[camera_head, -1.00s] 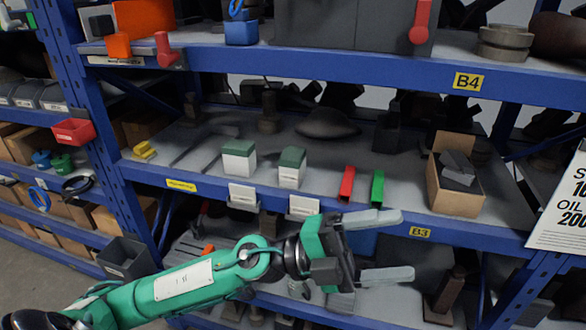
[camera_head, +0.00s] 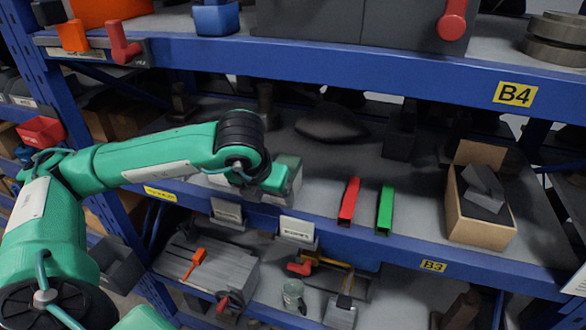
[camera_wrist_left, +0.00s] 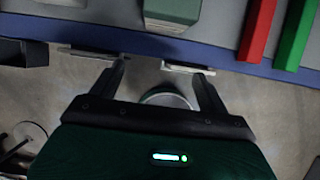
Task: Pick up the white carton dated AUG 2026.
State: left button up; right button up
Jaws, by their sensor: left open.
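Two white cartons with dark green tops stand on the middle shelf. The right carton (camera_head: 292,163) is partly covered by my left gripper (camera_head: 266,180) in the head view; its lower part shows at the top of the left wrist view (camera_wrist_left: 172,18). The left carton is mostly hidden behind my arm. No date is readable on either carton. In the wrist view my left gripper (camera_wrist_left: 160,78) is open and empty, its fingers spread in front of the shelf edge, short of the carton. My right gripper is not seen.
White label cards (camera_head: 298,229) hang on the blue shelf edge below the cartons. The upper blue beam (camera_head: 400,72) runs above.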

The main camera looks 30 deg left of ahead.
pick_arm(q)
jog(key=w+p, duration=0.1)
jog(key=w, duration=0.1)
jog(key=w+a+p, duration=0.1)
jog(key=w+p, duration=0.2)
jog(key=w, duration=0.1)
jog(key=shift+w+a+r+p, duration=0.35)
jog(key=shift+w+r+p, duration=0.05)
jog(key=shift+w+a+p, duration=0.15)
jog(key=shift+w+p, duration=0.2)
jog(key=shift+w, duration=0.15)
jog(key=shift+w+a+r+p, duration=0.15)
jog(key=shift+w+a+p, duration=0.05)
jog(key=shift+w+p, duration=0.75)
jog(key=shift+w+a+f+p, duration=0.15)
jog(key=shift+w+f+p, duration=0.25)
jog(key=shift+w+f, duration=0.55)
jog(key=shift+a+f, duration=0.1)
jog(key=shift+f, duration=0.6)
jog(key=c, duration=1.2)
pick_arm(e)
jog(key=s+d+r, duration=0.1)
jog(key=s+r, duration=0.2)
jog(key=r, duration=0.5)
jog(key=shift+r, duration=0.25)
pick_arm(q)
jog(key=shift+r, duration=0.1)
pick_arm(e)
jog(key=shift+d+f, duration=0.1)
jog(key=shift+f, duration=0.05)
